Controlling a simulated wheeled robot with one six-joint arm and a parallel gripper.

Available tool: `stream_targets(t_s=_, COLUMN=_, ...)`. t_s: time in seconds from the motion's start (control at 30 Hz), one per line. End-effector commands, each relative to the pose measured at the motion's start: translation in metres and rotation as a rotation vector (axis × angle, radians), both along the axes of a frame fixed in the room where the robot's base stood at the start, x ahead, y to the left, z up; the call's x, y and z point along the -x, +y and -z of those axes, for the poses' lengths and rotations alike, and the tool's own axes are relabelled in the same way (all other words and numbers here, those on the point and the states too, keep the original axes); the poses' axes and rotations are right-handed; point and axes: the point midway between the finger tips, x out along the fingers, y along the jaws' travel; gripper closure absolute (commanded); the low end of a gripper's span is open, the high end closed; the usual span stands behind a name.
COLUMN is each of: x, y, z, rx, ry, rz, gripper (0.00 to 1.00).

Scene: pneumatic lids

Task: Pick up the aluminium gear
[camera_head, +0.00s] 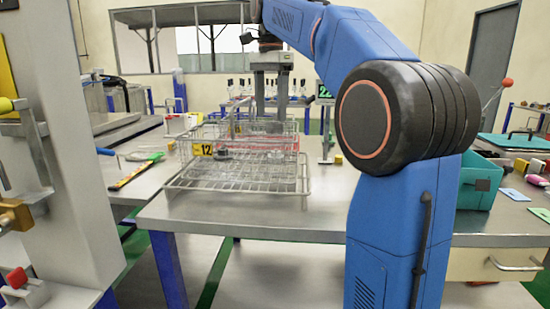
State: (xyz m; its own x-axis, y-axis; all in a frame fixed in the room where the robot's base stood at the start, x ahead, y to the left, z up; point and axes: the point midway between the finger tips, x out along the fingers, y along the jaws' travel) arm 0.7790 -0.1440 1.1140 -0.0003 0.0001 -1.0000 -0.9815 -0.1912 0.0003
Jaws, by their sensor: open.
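A wire basket (240,186) with a yellow label marked 12 (203,149) stands on the metal table. Small grey metal parts lie in it, one of them (223,154) just right of the label. I cannot tell for certain which part is the aluminium gear at this size. My gripper (271,117) points down over the back part of the basket, with its two fingers apart and nothing visible between them. Its fingertips are partly lost against the wires.
A teal bin (479,184) stands right of my blue arm, with small coloured items beside it. A yellow-and-black strip (131,177) and a green-handled tool (150,157) lie left of the basket. A small display (324,93) stands behind. Bare tabletop (240,217) lies in front.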

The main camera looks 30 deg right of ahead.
Motion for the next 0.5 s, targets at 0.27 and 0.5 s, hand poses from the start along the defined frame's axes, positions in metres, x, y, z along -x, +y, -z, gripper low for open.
stream_targets(t_s=0.27, x=0.001, y=0.000, z=0.048, rx=0.000, ry=0.001, rz=0.000, gripper=0.34)
stream_targets(t_s=0.5, x=0.000, y=0.000, z=0.069, rx=0.000, ry=0.000, rz=0.000, gripper=0.34)
